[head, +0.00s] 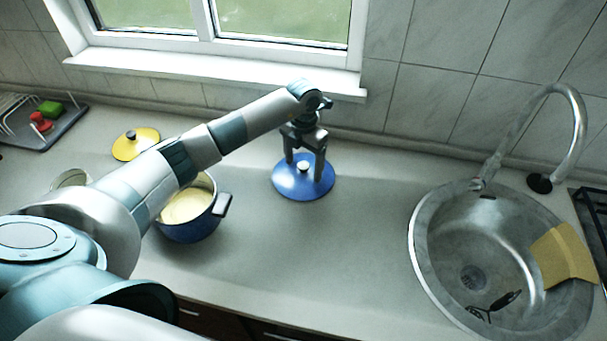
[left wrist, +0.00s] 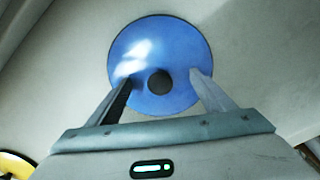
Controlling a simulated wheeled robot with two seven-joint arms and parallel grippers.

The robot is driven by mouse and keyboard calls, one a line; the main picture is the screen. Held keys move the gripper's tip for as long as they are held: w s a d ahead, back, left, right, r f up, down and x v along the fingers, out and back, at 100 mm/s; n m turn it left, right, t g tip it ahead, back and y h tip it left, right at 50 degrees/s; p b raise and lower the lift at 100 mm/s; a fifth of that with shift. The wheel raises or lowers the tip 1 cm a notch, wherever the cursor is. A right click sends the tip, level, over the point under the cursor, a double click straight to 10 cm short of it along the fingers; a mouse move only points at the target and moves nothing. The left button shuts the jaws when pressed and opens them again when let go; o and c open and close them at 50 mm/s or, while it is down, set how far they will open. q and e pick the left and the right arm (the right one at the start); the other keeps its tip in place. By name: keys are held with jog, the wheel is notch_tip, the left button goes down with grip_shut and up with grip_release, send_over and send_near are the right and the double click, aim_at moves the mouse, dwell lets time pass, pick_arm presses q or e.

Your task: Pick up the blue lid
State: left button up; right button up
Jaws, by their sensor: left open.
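The blue lid (head: 292,188) lies on the counter, right of the blue pot, with a small knob (head: 303,167) at its middle. My left gripper (head: 304,172) is above the lid with its fingers open, pointing down on either side of the knob. In the left wrist view the blue lid (left wrist: 185,45) fills the upper middle. Its dark knob (left wrist: 159,83) sits between the two open fingertips of my left gripper (left wrist: 160,80), apart from both. I cannot tell how far the fingertips are above the lid. My right gripper is not in view.
A blue pot (head: 190,229) with a cream inside stands under my left arm. A yellow lid (head: 136,144) lies behind it. A sink (head: 420,245) with a faucet (head: 578,125) and a yellow cloth (head: 563,257) is at right. A dish rack (head: 45,125) is far left.

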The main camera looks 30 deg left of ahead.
aim_at(307, 165)
pick_arm(q)
jog(key=shift+s, duration=0.1)
jog(key=c, duration=1.7)
jog(key=shift+c, duration=0.2)
jog(key=shift+r+b, duration=0.45)
jog(key=shift+b, duration=0.1)
jog(key=r, duration=0.1)
jog(key=r+b, duration=0.1)
jog(key=d+r+b, duration=0.1)
jog(key=shift+w+r, duration=0.15)
jog(key=shift+w, duration=0.25)
jog(key=w+d+r+b, duration=0.5)
jog(key=w+d+r, duration=0.1)
jog(key=d+r, duration=0.1)
jog(key=shift+w+d, duration=0.15)
jog(key=shift+d, duration=0.6)
jog(key=shift+f, duration=0.1)
